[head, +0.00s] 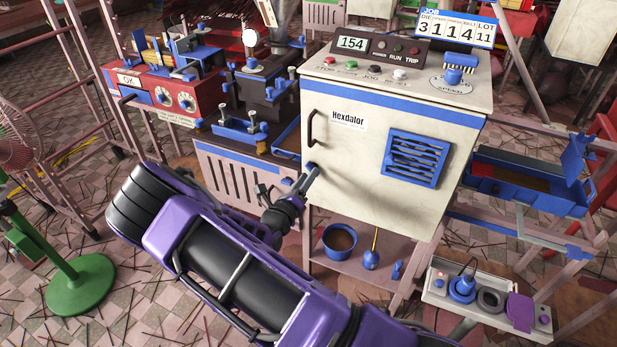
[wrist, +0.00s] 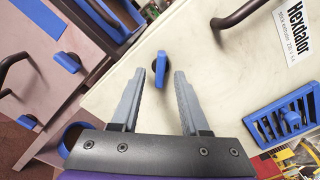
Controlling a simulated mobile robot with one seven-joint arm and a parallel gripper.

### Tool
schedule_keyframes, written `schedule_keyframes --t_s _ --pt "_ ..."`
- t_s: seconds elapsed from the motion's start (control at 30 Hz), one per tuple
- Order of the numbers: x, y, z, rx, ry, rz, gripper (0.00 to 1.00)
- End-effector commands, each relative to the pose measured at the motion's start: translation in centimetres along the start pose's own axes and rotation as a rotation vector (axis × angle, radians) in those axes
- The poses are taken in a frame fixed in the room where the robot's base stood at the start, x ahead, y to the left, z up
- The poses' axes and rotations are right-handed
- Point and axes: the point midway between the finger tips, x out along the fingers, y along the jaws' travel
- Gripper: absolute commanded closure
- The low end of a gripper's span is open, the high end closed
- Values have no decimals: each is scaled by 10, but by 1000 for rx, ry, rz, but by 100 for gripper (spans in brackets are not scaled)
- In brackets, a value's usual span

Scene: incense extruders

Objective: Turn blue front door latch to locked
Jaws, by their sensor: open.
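The white Hexdalor cabinet's front door (head: 365,185) is closed, as far as I can see. Its small blue latch (head: 311,168) sits near the door's left edge, below a dark bar handle (head: 311,127). In the wrist view the blue latch (wrist: 160,69) stands out from the pale door, its long side roughly up and down in the picture. My gripper (wrist: 159,76) is open, with one grey finger on each side of the latch and a visible gap to both. In the head view my gripper (head: 307,180) is small, close to the latch and partly hidden by my wrist.
A blue louvred vent (head: 418,158) is on the door's right. A blue bucket (head: 340,240) stands on the shelf below. A dark machine with blue clamps (head: 240,130) is close on the left. A control box (head: 485,300) sits at lower right.

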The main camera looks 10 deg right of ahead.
Motion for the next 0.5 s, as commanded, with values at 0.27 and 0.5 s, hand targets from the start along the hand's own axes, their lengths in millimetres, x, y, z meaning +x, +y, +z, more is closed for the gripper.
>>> schedule_keyframes --t_s 0.27,0.5 --pt "12 0 0 -1 -1 0 55" --pt "12 0 0 -1 0 0 68"
